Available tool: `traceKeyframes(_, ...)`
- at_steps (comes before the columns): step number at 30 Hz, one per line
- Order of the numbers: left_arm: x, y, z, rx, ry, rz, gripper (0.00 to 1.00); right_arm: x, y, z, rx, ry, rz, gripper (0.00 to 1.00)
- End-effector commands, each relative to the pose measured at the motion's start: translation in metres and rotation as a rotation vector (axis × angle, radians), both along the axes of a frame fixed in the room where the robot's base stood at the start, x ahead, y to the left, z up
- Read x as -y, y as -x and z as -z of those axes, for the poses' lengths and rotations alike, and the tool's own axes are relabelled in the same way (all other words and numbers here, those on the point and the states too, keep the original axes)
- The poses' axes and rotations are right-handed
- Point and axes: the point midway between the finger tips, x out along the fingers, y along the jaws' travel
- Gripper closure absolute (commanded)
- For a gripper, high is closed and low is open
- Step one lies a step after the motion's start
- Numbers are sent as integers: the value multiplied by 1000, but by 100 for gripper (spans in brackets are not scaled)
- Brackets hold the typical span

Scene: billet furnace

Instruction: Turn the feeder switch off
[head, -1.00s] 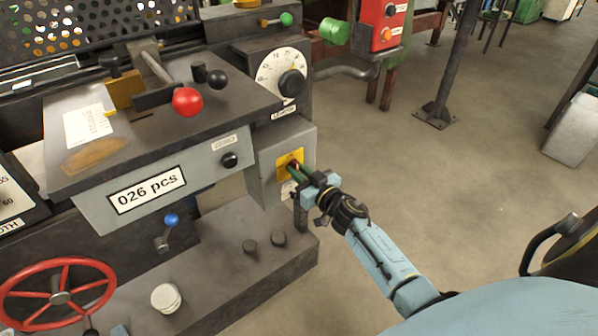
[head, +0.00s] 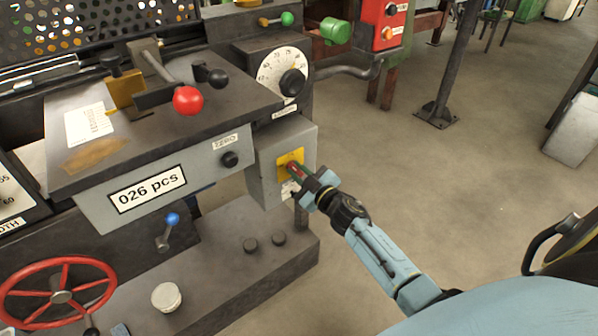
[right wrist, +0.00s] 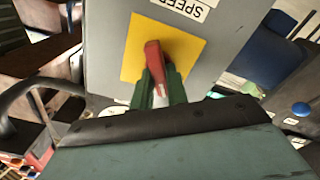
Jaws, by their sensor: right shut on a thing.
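The feeder switch is a red lever (head: 293,168) on a yellow plate (head: 290,157), on the front of a grey box at the machine's right end. In the right wrist view the red lever (right wrist: 153,55) stands out from the yellow plate (right wrist: 140,38). My right gripper (head: 299,173) is at the switch; its green fingers are shut on the lever, one on each side, in the right wrist view (right wrist: 160,84). The fingers hide part of the lever. My left gripper is not in view.
A dial with a black knob (head: 292,83) is above the switch box. A red ball lever (head: 187,100) and a black ZERO knob (head: 230,159) are to the left. A red handwheel (head: 60,297) is at lower left.

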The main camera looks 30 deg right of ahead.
Motion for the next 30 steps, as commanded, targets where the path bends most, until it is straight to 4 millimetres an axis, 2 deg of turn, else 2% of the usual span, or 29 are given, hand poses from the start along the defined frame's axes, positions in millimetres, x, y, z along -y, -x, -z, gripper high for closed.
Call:
traceKeyframes(6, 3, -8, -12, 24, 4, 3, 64, -1, 0, 2, 15, 207, 0, 100)
traceKeyframes(14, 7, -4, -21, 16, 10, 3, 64, -2, 0, 4, 35, 454, 1, 100)
traceKeyframes(30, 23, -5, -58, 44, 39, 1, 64, -3, 1, 6, 68, 888, 0, 100)
